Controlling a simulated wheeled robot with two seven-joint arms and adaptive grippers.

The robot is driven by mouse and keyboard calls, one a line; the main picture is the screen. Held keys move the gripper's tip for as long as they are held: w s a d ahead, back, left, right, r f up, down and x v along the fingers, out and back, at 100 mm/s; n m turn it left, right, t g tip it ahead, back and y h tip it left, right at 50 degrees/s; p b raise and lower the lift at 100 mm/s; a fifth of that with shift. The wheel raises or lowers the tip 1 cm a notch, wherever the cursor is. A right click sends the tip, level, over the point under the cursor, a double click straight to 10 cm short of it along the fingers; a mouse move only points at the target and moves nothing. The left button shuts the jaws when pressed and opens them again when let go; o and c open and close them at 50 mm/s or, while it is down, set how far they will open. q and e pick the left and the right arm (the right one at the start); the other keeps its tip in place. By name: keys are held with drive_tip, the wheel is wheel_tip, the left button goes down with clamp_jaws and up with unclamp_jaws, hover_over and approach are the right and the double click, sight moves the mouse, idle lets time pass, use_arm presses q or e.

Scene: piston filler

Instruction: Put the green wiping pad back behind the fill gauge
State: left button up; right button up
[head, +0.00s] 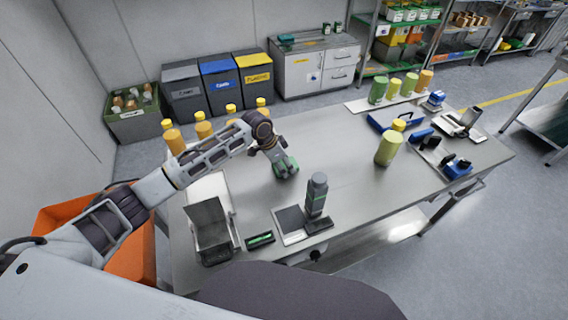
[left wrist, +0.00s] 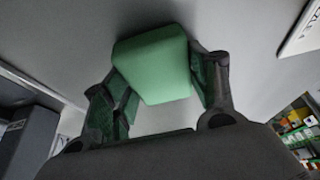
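My left gripper (head: 285,170) is over the middle of the steel table, its fingers pointing down. In the left wrist view a green wiping pad (left wrist: 153,65) sits between its two fingers (left wrist: 165,85), with a finger against each side. In the head view the pad is hard to tell from the green fingertips. A dark grey upright device (head: 317,194) stands nearer the front edge, beside a flat square plate (head: 290,222). I cannot tell for sure which item is the fill gauge. My right gripper is not in view.
The steel table (head: 340,150) has clear room around the gripper. A yellow-green bottle (head: 387,150) stands to the right. A hopper-like tray (head: 208,222) and a small dark box with a green display (head: 260,240) are at the front left. Yellow-capped bottles (head: 203,127) line the back left.

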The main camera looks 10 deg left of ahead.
use_arm(q)
drive_tip(key=o, duration=0.3)
drive_tip(key=shift+o, duration=0.2)
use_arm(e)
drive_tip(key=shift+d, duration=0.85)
use_arm(q)
drive_tip(key=shift+r, duration=0.15)
drive_tip(key=shift+a+r, duration=0.15)
drive_tip(key=shift+r, duration=0.35)
drive_tip(key=v, duration=0.4)
drive_tip(key=shift+s+r, duration=0.1)
drive_tip(key=shift+r, duration=0.05)
drive_tip(key=v, duration=0.6)
drive_tip(key=shift+r, duration=0.3)
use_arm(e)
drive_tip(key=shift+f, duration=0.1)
use_arm(q)
drive_tip(key=shift+a, duration=0.15)
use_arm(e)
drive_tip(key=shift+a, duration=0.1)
